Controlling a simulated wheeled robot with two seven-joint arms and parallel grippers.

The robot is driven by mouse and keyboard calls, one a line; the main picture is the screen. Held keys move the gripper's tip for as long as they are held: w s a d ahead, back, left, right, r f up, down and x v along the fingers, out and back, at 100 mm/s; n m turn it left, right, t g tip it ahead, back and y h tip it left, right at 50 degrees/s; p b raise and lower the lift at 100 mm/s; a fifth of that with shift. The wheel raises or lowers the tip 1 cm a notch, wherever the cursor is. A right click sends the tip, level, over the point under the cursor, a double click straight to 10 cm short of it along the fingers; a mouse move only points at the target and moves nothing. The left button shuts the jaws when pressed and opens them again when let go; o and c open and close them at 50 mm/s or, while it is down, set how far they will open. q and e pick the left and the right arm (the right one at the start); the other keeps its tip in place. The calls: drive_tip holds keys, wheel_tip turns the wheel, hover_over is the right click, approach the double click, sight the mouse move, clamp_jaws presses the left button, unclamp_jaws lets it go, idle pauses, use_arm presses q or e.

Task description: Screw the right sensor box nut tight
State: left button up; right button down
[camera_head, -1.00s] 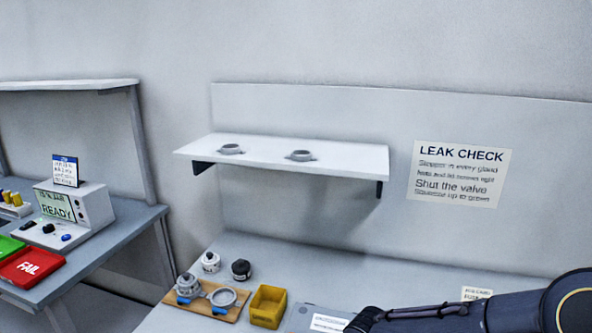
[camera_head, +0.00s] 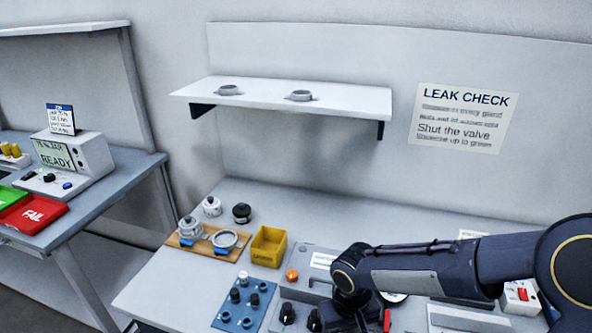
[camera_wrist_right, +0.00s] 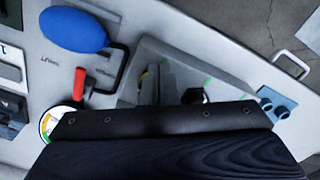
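Two black knob-like parts, which look like gland nuts, show in the head view: a left one (camera_head: 287,313) and a right one (camera_head: 314,321). The right one is close to my right gripper, which is mostly hidden under its own wrist (camera_head: 350,305). In the right wrist view, grey finger-like parts (camera_wrist_right: 160,87) reach over a pale grey box-like surface (camera_wrist_right: 215,70). A dark nut-like part (camera_wrist_right: 194,96) shows just beside them, partly hidden by the gripper body. I cannot tell whether the fingers touch it or how far they are apart. My left gripper is out of view.
A blue plate (camera_head: 222,317) with several fittings, a yellow bin (camera_head: 268,246) and a wooden board (camera_head: 190,248) lie left. A red-handled valve (camera_wrist_right: 79,84), blue bulb (camera_wrist_right: 75,29) and gauge (camera_wrist_right: 47,124) are near the gripper. A shelf (camera_head: 340,97) hangs above.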

drive_tip(key=shift+a, duration=0.15)
idle(0.3)
drive_tip(key=shift+s, duration=0.2)
wheel_tip(320, 180, up, 6)
drive_tip(key=p, duration=0.4)
drive_tip(key=shift+s, duration=0.1)
